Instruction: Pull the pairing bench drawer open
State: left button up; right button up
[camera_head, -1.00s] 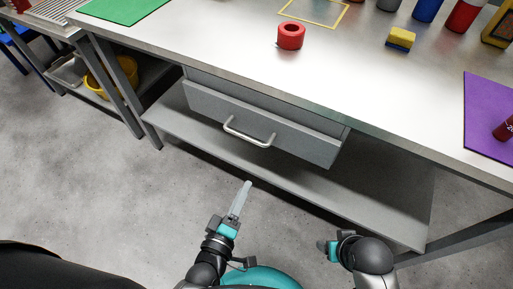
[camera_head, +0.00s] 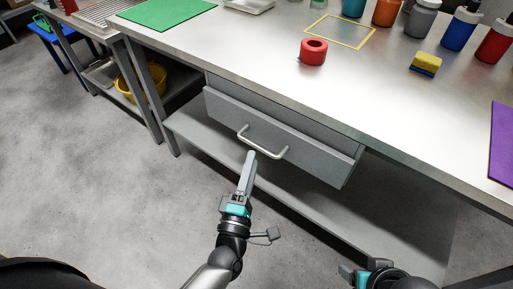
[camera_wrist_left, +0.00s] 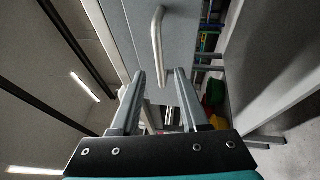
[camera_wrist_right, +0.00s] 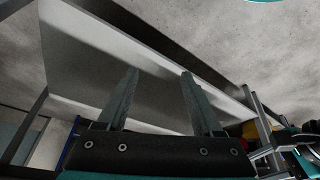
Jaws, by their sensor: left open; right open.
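The pairing bench drawer (camera_head: 280,137) is grey and sits under the steel bench top (camera_head: 290,62), standing out a little from the bench. Its silver bar handle (camera_head: 262,147) is on the front face. My left gripper (camera_head: 250,160) is just in front of and below the handle, near its left part. In the left wrist view the open fingers (camera_wrist_left: 157,85) point at the handle (camera_wrist_left: 158,40), which lies ahead between their lines, with nothing held. My right gripper (camera_wrist_right: 160,80) is open and empty, low at the bottom right of the head view and facing the bench's underside.
On the bench top are a red ring (camera_head: 313,52), a yellow sponge (camera_head: 425,63), a green mat (camera_head: 167,13), a purple mat (camera_head: 503,145) and several bottles. A lower shelf (camera_head: 215,138) runs beneath the drawer. The floor (camera_head: 90,190) at left is clear.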

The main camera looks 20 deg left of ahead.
aim_at(256, 145)
pick_arm(q)
jog(key=shift+w+a+r+b, duration=0.1)
jog(key=shift+w+r+b, duration=0.05)
jog(key=shift+w, duration=0.75)
jog(key=shift+w+d+r+b, duration=0.1)
jog(key=shift+w+r+b, duration=0.1)
jog(key=shift+w, duration=0.75)
jog(key=shift+w+a+r+b, duration=0.1)
jog(key=shift+w+r+b, duration=0.05)
jog(key=shift+w, duration=0.75)
pick_arm(e)
jog(key=shift+w+a+r+t, duration=0.1)
jog(key=shift+r+t, duration=0.05)
jog(key=shift+r, duration=0.4)
jog(key=shift+a+r+t, duration=0.1)
jog(key=shift+r+t, duration=0.05)
jog(key=shift+r, duration=0.4)
pick_arm(q)
jog(key=shift+c, duration=0.4)
grip_shut()
